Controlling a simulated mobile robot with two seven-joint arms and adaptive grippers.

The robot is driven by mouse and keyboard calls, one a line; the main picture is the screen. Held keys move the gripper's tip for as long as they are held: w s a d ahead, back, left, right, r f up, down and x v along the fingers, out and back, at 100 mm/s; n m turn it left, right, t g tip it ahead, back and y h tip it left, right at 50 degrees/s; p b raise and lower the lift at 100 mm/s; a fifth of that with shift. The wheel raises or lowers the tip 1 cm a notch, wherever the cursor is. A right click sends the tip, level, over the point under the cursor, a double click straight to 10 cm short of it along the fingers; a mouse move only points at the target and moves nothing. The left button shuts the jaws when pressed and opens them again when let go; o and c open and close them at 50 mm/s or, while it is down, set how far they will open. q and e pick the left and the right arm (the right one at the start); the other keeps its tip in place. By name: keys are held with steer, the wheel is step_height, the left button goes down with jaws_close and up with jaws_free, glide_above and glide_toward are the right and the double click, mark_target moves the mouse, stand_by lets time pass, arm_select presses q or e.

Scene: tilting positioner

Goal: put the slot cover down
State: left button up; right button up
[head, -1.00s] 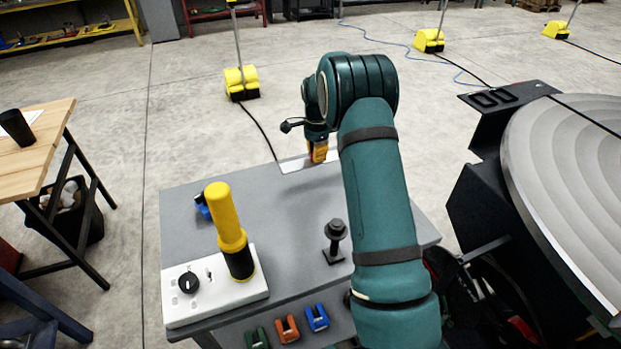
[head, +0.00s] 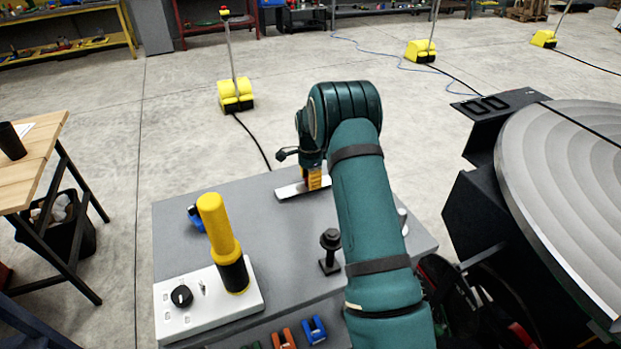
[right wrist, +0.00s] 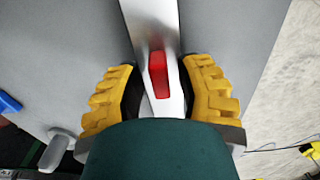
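The slot cover (head: 290,191) is a flat, pale metal strip near the far edge of the grey table top. In the right wrist view the slot cover (right wrist: 150,22) runs up from between the fingers, and its red grip (right wrist: 158,75) shows in the middle. My right gripper (head: 314,181) is over the strip, pointing down. In the right wrist view its yellow fingers (right wrist: 160,85) stand apart on both sides of the red grip, with gaps between. The strip looks close to or on the table; the exact contact is hidden. My left gripper is not in view.
On the grey table (head: 270,235) stand a white control box (head: 205,305), a yellow-and-black handle (head: 220,240), a dark bolt (head: 330,250) and a blue item (head: 195,218). A large round positioner plate (head: 570,190) is at the right. The table's middle is clear.

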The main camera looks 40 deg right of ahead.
step_height(320, 180, up, 12)
steer(key=p, duration=0.2)
steer(key=shift+r, duration=0.15)
stand_by(0.4)
stand_by(0.5)
